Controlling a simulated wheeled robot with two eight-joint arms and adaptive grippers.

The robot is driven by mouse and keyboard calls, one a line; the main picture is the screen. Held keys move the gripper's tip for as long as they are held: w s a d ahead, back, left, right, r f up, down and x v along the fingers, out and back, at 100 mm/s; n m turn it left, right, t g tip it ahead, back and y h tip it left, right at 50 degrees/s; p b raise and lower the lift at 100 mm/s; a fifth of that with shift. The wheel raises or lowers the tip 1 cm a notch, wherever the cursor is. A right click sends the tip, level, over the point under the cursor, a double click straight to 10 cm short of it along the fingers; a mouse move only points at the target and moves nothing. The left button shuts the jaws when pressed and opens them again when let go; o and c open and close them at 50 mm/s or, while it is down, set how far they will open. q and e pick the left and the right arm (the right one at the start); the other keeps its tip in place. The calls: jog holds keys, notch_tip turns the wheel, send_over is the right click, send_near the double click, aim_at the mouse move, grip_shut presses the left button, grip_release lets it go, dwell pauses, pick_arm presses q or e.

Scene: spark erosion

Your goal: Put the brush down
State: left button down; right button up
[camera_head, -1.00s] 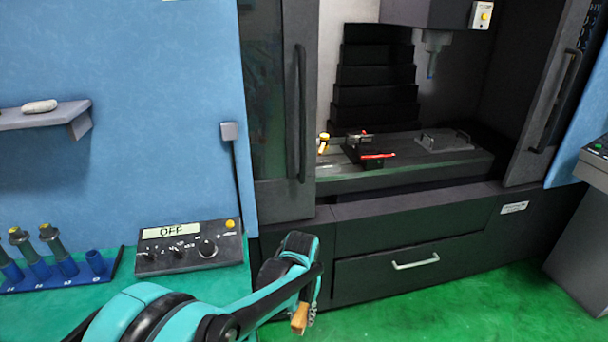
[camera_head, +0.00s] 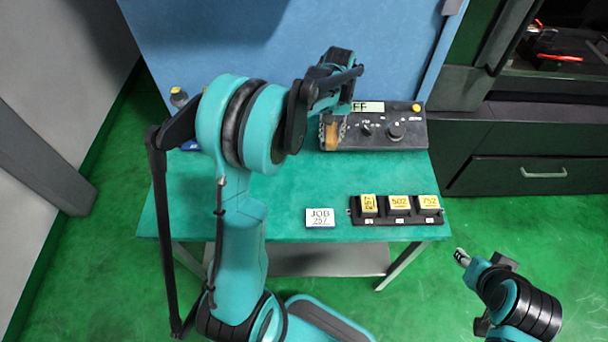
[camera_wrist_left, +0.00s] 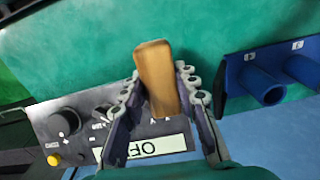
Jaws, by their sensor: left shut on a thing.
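The brush (camera_head: 331,134) shows as a tan wooden block-like handle held in my left gripper (camera_head: 333,124), above the green table (camera_head: 270,200) at its back. In the left wrist view the brush (camera_wrist_left: 155,72) sticks out between both fingers of my left gripper (camera_wrist_left: 160,85), which is shut on it. The bristles are not visible. The brush appears apart from the table top; its exact height is unclear. My right gripper (camera_head: 463,257) is at the lower right, beyond the table's right edge, too small to read.
A control box (camera_head: 400,140) marked OFF stands just right of the brush. A black rack (camera_head: 397,218) with three yellow-labelled blocks and a JOB card (camera_head: 320,217) lie near the front edge. A blue holder rack (camera_wrist_left: 255,75) shows in the wrist view. The middle table top is clear.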

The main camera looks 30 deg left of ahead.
pick_arm(q)
jog(key=a, duration=0.2)
jog(key=b, duration=0.3)
send_over(308, 183)
jog(key=shift+n, duration=0.4)
jog(key=f, duration=0.4)
jog(key=w+f, duration=0.1)
jog(key=f, duration=0.1)
jog(key=shift+a, duration=0.1)
jog(key=shift+s+f, duration=0.3)
jog(key=shift+s, duration=0.25)
jog(key=shift+f+b, duration=0.95)
jog(key=shift+f, duration=0.95)
jog(key=shift+f, duration=0.2)
jog(key=c, duration=1.2)
grip_release()
jog(key=shift+o, duration=0.2)
jog(key=shift+r, duration=0.1)
